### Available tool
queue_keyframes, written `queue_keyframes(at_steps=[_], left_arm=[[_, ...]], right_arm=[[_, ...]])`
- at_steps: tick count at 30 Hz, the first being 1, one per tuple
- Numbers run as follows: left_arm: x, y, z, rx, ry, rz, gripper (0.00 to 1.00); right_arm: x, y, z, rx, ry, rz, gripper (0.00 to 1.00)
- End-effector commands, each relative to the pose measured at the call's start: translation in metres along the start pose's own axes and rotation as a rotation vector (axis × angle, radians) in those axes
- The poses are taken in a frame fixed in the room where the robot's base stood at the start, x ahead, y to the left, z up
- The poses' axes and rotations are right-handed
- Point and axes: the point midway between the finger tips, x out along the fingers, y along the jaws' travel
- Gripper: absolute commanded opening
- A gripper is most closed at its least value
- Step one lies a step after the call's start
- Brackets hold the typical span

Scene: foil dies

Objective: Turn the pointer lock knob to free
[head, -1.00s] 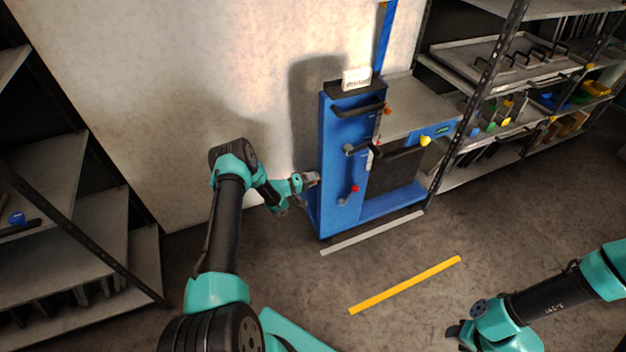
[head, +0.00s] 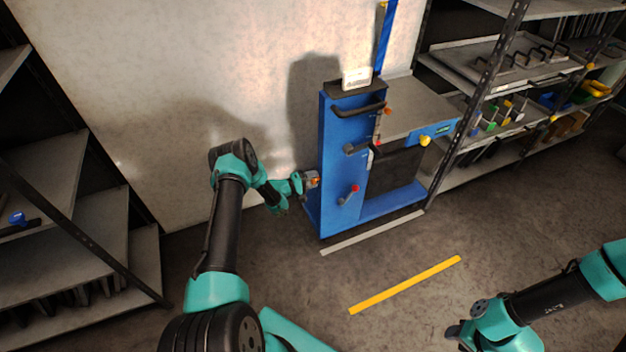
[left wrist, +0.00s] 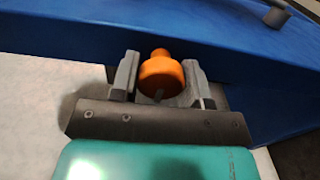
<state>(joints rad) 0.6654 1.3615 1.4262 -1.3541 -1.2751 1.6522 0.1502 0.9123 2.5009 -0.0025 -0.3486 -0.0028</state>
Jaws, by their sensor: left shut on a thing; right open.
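An orange knob (left wrist: 161,76) sticks out from the left side of the blue machine (head: 340,170). I take it to be the pointer lock knob. It has a narrow neck, and a small dark mark shows on its near rim. My left gripper (head: 314,180) has one finger on each side of it and is shut on it, as the left wrist view shows. In the head view only a small orange patch shows between the fingers. My right gripper (head: 456,335) is open and empty over the floor at the lower right, far from the machine.
The machine's front carries a black handle (head: 360,109), a red-tipped lever (head: 350,194) and a yellow knob (head: 425,141). Shelving stands at the left (head: 75,230) and right (head: 510,85). A yellow floor strip (head: 405,285) lies on clear floor in front.

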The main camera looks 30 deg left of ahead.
Motion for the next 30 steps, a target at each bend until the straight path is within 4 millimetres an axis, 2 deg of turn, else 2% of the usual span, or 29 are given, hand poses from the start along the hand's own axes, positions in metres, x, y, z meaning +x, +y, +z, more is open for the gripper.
queue_keyframes(at_steps=[1, 7, 19, 23, 30], left_arm=[[-0.001, 0.0, 0.0, -0.001, 0.001, 0.0, 0.45], [0.0, 0.0, 0.0, 0.0, 0.001, 0.0, 0.64], [-0.007, 0.0, 0.0, -0.001, 0.001, 0.0, 0.65], [-0.021, 0.0, -0.001, 0.0, 0.002, 0.0, 0.65], [-0.064, 0.0, -0.001, -0.001, 0.004, -0.001, 0.65]], right_arm=[[0.0, 0.0, 0.0, 0.0, 0.0, 0.0, 0.43], [0.0, 0.0, 0.0, 0.0, 0.0, 0.0, 0.43], [0.0, 0.0, 0.0, 0.0, 0.0, 0.0, 0.43], [0.0, 0.0, 0.0, 0.0, 0.0, 0.0, 0.43], [0.0, 0.0, 0.0, 0.0, 0.0, 0.0, 0.43]])
